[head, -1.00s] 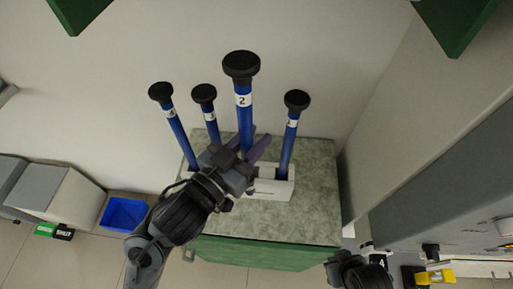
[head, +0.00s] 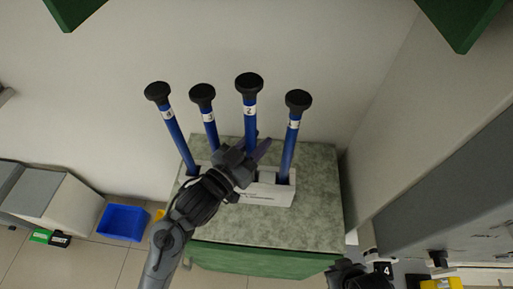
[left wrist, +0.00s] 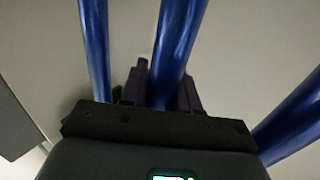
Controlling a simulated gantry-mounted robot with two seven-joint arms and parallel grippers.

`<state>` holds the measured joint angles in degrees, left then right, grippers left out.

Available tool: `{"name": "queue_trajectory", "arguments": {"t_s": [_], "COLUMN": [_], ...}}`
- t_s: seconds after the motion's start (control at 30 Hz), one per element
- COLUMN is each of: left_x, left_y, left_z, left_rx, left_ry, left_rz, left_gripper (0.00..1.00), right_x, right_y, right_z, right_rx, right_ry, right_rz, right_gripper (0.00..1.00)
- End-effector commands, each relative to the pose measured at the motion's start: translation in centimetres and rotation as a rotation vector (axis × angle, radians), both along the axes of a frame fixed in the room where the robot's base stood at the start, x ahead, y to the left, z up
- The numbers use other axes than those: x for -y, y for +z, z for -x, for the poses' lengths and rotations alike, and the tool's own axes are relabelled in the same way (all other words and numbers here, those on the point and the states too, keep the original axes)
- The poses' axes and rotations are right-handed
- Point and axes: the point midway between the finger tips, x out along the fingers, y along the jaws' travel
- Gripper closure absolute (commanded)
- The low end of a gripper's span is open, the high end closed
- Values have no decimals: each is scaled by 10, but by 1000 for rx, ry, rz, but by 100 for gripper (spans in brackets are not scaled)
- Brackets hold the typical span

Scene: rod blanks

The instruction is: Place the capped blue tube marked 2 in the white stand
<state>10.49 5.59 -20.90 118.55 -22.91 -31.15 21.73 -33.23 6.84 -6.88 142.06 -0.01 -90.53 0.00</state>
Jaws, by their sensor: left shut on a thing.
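The capped blue tube marked 2 (head: 249,118) stands nearly upright, with a black cap and a white number label. My left gripper (head: 256,152) is shut around its lower part, and the tube also shows between the fingers in the left wrist view (left wrist: 176,45). The white stand (head: 265,194) is right below and partly behind the gripper. The tube's lower end is hidden by the gripper, so I cannot tell how deep it sits in the stand. Only a dark piece of my right arm shows at the bottom edge; its fingers do not show.
The stand rests on a green-edged speckled tabletop (head: 316,215). A blue bin (head: 123,222) is on the floor at left. A grey cabinet is at right.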

Motion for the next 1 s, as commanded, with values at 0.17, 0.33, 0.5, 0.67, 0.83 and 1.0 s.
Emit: {"name": "queue_trajectory", "arguments": {"t_s": [0.17,0.33,0.5,0.67,0.83,1.0], "left_x": [0,0,0,0,0,0], "left_y": [-24,-29,-29,-32,-32,-32], "left_z": [0,-4,-4,-4,-4,-4], "left_rx": [-4,0,0,-2,-1,-1], "left_ry": [1,1,1,0,0,0], "left_rz": [0,1,0,0,-1,-1], "left_gripper": [100,100,100,68,44,44], "right_x": [0,0,0,0,0,0], "right_y": [-6,-8,-7,-8,-8,-8], "right_z": [0,0,0,0,0,0], "right_rx": [0,0,0,0,0,0], "right_ry": [-1,-1,-1,-1,-1,-1], "right_rz": [-1,-1,-1,-1,-1,0], "right_gripper": [100,100,100,100,100,100]}}
